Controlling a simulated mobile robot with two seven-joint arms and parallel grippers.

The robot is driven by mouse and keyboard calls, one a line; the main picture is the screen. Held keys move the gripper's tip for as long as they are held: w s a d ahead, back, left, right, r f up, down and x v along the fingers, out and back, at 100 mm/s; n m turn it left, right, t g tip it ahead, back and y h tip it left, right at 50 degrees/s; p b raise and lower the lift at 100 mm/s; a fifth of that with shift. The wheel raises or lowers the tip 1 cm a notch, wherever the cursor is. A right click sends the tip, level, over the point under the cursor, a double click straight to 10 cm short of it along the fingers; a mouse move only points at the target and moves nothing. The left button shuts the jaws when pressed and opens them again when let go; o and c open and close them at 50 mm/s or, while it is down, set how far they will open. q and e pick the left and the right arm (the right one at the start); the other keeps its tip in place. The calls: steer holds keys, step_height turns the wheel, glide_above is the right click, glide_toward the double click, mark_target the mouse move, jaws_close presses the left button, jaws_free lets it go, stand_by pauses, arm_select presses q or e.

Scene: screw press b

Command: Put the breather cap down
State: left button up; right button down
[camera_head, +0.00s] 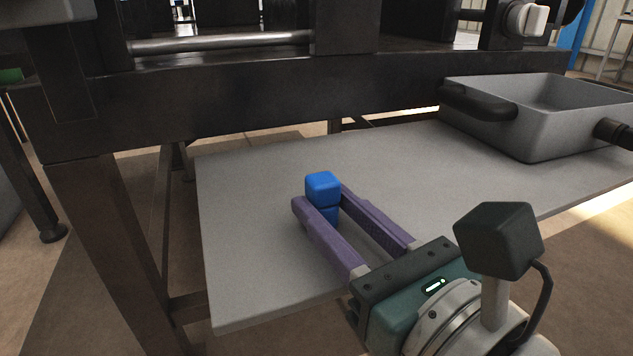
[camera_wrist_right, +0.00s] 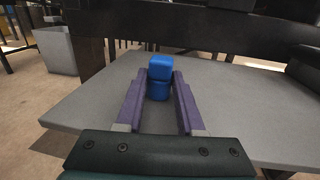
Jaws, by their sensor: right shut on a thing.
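The breather cap is a small blue piece (camera_head: 323,187) with a cube-like top and a narrower band below it. My right gripper (camera_head: 326,203) is shut on it, with one purple finger on each side near the tips. The cap stands upright between the fingers in the right wrist view (camera_wrist_right: 160,68). It is over the grey shelf (camera_head: 250,235), near the shelf's left part. The fingers hide part of its lower end, so I cannot tell whether it touches the shelf. My left gripper is not in view.
A grey bin (camera_head: 545,130) with dark handles stands on the right of the shelf. A dark frame beam (camera_head: 240,95) runs behind the shelf, with a post at the left. The shelf is bare around the cap. Its front and left edges drop to the floor.

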steer(key=shift+f, duration=0.15)
steer(key=c, duration=0.5)
jaws_free()
steer(key=shift+r, duration=0.3)
steer(key=b+v, duration=0.1)
steer(key=v, duration=1)
steer(key=s+a+f+n+g+y, duration=0.2)
steer(key=s+a+n+g, duration=0.15)
steer(key=n, duration=0.65)
steer(key=s+a+f+n+g+y, duration=0.1)
steer(key=s+a+f+n+g, duration=0.3)
steer(key=n, duration=0.7)
steer(key=s+d+f+n+g+h, duration=0.1)
steer(key=d+n+h, duration=0.2)
steer(key=d, duration=0.3)
steer(key=s+d+f+n+g+h, duration=0.1)
steer(key=d+f+n+g+h, duration=0.1)
steer(key=d+n+h, duration=0.2)
steer(key=s+d+f+n+g+h, duration=0.1)
steer(key=d+f+n+g+h, duration=0.1)
steer(key=d, duration=0.5)
steer(key=shift+s+d+n+h, duration=0.15)
steer(key=shift+n+h, duration=0.3)
steer(key=shift+n, duration=0.25)
steer(key=shift+w+d+n+h, duration=0.1)
steer(key=shift+d+n+h, duration=0.1)
steer(key=shift+n+h, duration=0.4)
